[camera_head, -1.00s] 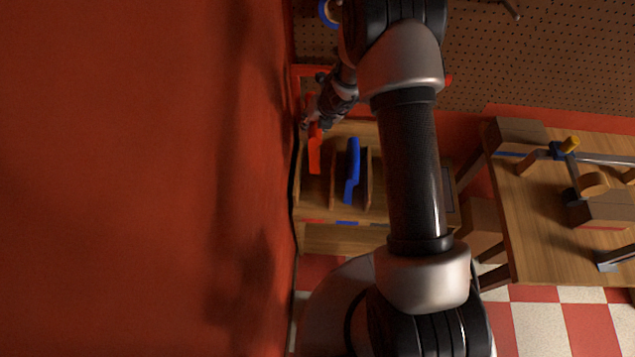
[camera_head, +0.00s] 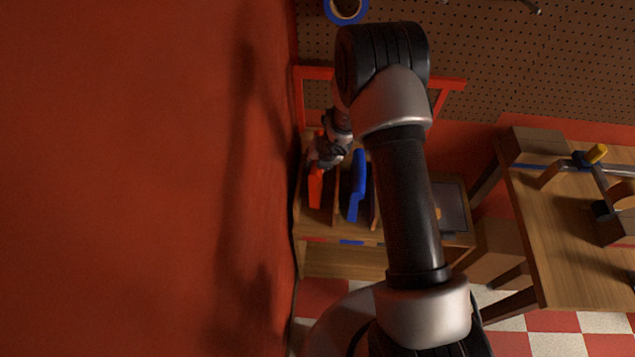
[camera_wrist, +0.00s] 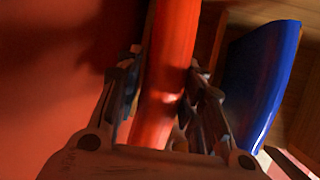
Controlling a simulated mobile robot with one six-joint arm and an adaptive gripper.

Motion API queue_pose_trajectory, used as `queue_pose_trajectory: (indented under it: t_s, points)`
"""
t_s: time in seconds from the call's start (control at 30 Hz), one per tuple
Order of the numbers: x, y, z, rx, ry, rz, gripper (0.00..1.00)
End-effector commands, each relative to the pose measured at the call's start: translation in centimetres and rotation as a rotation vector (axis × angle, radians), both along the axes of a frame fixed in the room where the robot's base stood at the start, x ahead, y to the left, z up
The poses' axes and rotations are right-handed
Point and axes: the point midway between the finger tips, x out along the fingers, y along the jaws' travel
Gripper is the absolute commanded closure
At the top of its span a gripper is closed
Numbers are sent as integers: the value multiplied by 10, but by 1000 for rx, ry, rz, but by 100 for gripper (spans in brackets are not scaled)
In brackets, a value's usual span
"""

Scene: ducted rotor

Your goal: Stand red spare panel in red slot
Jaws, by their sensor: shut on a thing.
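The red spare panel (camera_head: 316,187) stands on edge at the left end of the wooden rack (camera_head: 304,222), close to the red wall. My gripper (camera_head: 322,160) is shut on its upper part. In the wrist view, the red panel (camera_wrist: 168,75) runs between the two fingers (camera_wrist: 160,100). A blue panel (camera_head: 356,190) stands in the rack to the right of the red one, apart from it. It also shows in the wrist view (camera_wrist: 260,80). The red panel's lower edge and the red slot are hidden, so I cannot tell whether it is seated.
A red wall (camera_head: 150,180) lies close on the left. A wooden divider (camera_head: 336,195) stands between the panels. A red frame (camera_head: 315,73) rises behind the rack. A workbench (camera_head: 570,240) with tools is on the right.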

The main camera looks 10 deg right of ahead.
Motion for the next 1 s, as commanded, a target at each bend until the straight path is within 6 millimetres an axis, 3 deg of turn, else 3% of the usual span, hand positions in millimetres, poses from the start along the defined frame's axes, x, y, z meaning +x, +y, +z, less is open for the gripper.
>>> queue_pose_trajectory:
  t_s: [0.03,0.27,0.5,0.97,1.0]
  points:
    - [1,0,-16,1,-1,-2,100]
    - [1,0,-33,1,-3,1,100]
    - [1,0,-69,1,-1,-1,100]
    - [1,0,-76,1,-3,0,100]
    - [0,0,-76,1,-1,0,63]
